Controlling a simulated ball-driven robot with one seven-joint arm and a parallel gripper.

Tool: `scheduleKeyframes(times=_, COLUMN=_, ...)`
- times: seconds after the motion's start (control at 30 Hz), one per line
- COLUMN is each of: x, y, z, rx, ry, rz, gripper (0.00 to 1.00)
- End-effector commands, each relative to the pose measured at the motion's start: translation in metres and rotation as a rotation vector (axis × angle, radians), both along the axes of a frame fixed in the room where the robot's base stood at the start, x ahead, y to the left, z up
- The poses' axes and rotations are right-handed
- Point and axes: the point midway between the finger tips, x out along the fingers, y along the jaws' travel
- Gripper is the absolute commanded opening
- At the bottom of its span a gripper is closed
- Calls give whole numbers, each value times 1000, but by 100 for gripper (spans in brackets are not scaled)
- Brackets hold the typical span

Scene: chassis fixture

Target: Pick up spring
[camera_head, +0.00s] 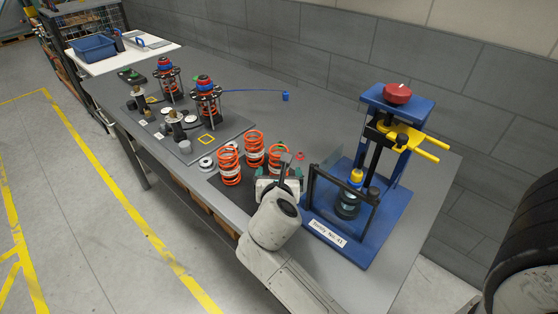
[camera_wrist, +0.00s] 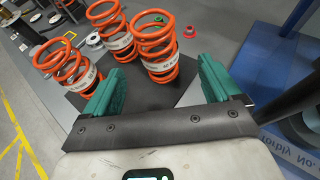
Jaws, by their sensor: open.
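Three orange coil springs with white label bands stand upright on a dark mat on the table. In the head view they are the left spring (camera_head: 229,166), the middle spring (camera_head: 254,149) and the right spring (camera_head: 276,158), which my arm partly hides. In the wrist view (camera_wrist: 157,50) one spring stands just beyond the gap between my green fingers, and two more stand to its left (camera_wrist: 110,25) and (camera_wrist: 66,65). My gripper (camera_wrist: 160,85) is open and empty, its fingers apart on either side of the nearest spring's lower part. Contact cannot be told.
A blue press (camera_head: 375,190) with a clear guard stands close right of my gripper. A dark plate (camera_head: 190,135) with strut assemblies and small parts lies left of the springs. A grey wall (camera_head: 300,60) runs behind the table.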

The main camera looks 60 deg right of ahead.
Motion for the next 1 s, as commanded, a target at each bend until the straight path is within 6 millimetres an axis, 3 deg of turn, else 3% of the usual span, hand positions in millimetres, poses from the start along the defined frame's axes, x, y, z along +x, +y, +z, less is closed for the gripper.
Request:
scheduleKeyframes(times=0.1, x=7, y=-16, z=-7, rx=0, ry=0, rz=-3, gripper=91)
scheduleKeyframes(times=0.37, x=15, y=-32, z=-15, rx=1, ry=-1, rz=-3, gripper=91)
scheduleKeyframes(times=0.7, x=34, y=-66, z=-34, rx=1, ry=-1, rz=-3, gripper=91)
scheduleKeyframes(times=1.0, x=36, y=-70, z=-36, rx=2, ry=-1, rz=-1, gripper=91)
